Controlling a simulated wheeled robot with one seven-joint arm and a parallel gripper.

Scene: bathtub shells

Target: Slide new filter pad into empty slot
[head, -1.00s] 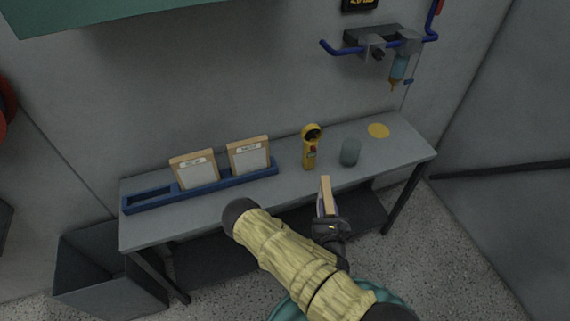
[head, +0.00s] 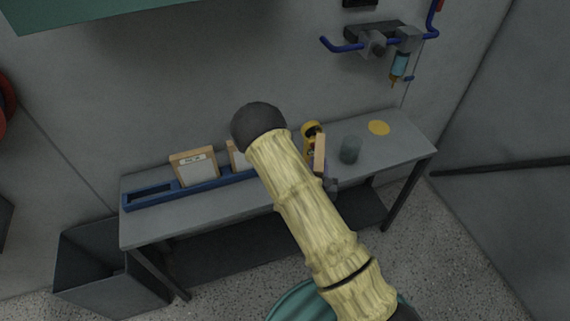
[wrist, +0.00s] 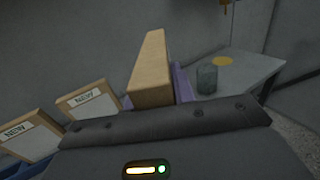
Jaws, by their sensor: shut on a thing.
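My gripper (head: 324,180) is shut on a tan-edged filter pad (head: 319,153), seen nearly edge-on above the right half of the bench. The held pad (wrist: 150,70) stands up beyond my gripper in the wrist view, with a purple finger (wrist: 182,85) beside it. A blue rack (head: 212,183) lies along the bench's left part. Its left end has a dark empty slot (head: 150,193). A framed pad labelled NEW (head: 195,168) stands upright in the rack. A second one (head: 238,157) is partly hidden by my arm; its NEW label shows in the wrist view (wrist: 86,99).
On the grey bench (head: 410,148) are a yellow handheld device (head: 311,128), partly hidden behind the held pad, a grey cup (head: 350,149) and a flat yellow disc (head: 379,128). A dark bin (head: 85,275) stands on the floor at left. The wall is close behind.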

